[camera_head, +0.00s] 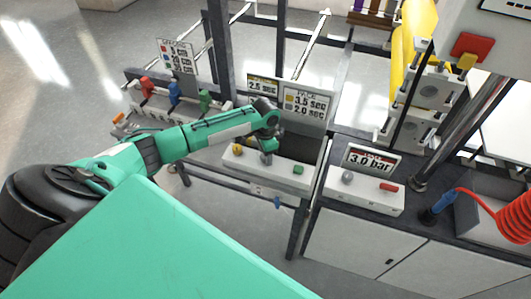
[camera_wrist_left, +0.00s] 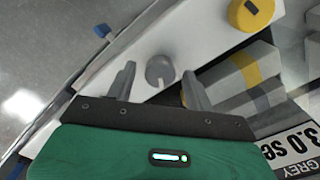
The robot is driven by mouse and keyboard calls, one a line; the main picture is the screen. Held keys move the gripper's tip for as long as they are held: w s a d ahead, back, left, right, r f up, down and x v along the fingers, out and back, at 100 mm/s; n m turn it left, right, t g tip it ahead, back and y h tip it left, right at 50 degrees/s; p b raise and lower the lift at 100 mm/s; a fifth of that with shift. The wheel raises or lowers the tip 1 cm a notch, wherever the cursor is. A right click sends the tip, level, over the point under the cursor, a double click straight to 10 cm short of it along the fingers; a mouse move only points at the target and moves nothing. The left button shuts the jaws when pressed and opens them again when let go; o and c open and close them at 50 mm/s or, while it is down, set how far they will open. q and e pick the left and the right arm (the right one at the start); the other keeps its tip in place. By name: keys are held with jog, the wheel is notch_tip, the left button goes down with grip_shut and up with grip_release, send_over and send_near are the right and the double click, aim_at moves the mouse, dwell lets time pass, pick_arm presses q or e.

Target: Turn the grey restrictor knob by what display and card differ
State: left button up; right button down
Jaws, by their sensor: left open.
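The grey knob (camera_wrist_left: 160,70) is round with a pale notch and sits on a white panel (camera_wrist_left: 215,42). In the left wrist view it lies between the fingertips of my left gripper (camera_wrist_left: 158,75), with a gap on each side. The gripper is open and points down at the panel. In the head view my left gripper (camera_head: 267,153) is over the panel and largely hides the grey knob. A small display (camera_head: 262,86) seems to read 2.5 sec. A card (camera_head: 307,103) beside it seems to read 3.5 sec and 2.0 sec. A sign (camera_wrist_left: 298,148) in the wrist view shows GREY and 3.0.
A yellow knob (camera_head: 238,149) and a green knob (camera_head: 298,169) flank the gripper on the panel. A 3.0 bar display (camera_head: 372,161) stands over a second panel to the right. Red, blue and green valves (camera_head: 174,92) stand at the left. My right gripper is out of view.

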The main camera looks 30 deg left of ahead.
pick_arm(q)
notch_tip(320, 180, up, 14)
jog(key=b, duration=0.3)
jog(key=shift+b, duration=0.4)
jog(key=shift+f, duration=0.15)
